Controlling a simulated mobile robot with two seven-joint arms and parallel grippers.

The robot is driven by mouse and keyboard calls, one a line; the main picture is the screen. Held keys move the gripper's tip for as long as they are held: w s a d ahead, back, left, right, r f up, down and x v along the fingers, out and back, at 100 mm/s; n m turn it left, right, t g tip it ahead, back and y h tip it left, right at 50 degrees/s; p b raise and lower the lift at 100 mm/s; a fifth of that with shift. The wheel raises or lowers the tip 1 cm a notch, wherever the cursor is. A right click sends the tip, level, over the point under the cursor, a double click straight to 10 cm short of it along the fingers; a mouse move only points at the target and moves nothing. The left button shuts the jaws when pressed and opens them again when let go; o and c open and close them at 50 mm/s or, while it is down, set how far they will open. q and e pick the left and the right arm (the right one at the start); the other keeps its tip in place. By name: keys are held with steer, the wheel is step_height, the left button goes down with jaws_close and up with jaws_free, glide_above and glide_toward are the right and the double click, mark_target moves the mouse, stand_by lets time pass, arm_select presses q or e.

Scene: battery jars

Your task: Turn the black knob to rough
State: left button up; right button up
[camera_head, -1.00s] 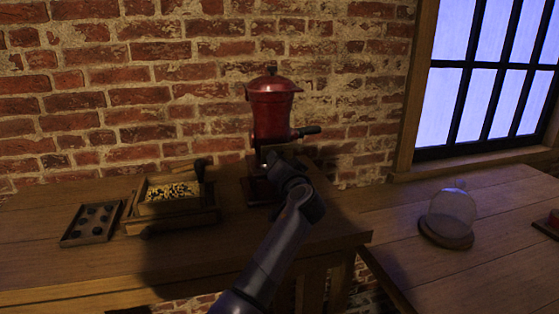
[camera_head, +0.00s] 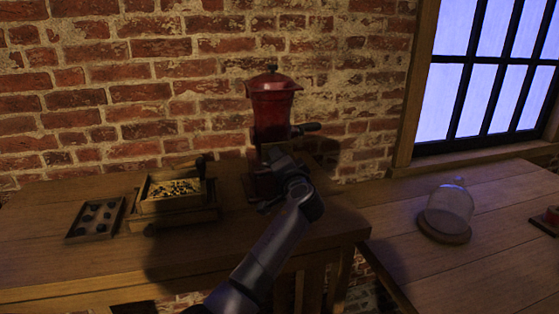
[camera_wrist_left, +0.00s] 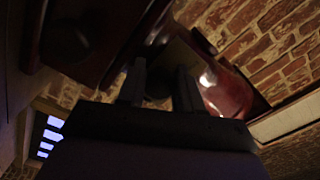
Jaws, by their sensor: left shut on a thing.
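A red grinder (camera_head: 272,105) with a domed lid and a dark side handle (camera_head: 312,127) stands on the wooden bench against the brick wall. Its red body also shows in the left wrist view (camera_wrist_left: 228,92). My left gripper (camera_head: 274,160) is at the front of the grinder, hiding part of it. In the left wrist view, the two fingers (camera_wrist_left: 158,90) are shut on a dark rounded thing, which seems to be the black knob (camera_wrist_left: 157,82). Any rough or fine marking is too dark to read. My right gripper is not in view.
Left of the grinder stand a wooden box (camera_head: 172,208) holding grains and a small tray (camera_head: 95,222) with several dark round pieces. A glass dome (camera_head: 450,205) on a wooden base stands on the right table (camera_head: 420,260). The bench's front left is clear.

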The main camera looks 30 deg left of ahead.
arm_select(q)
steer(key=o, duration=1)
steer(key=shift+f, duration=0.15)
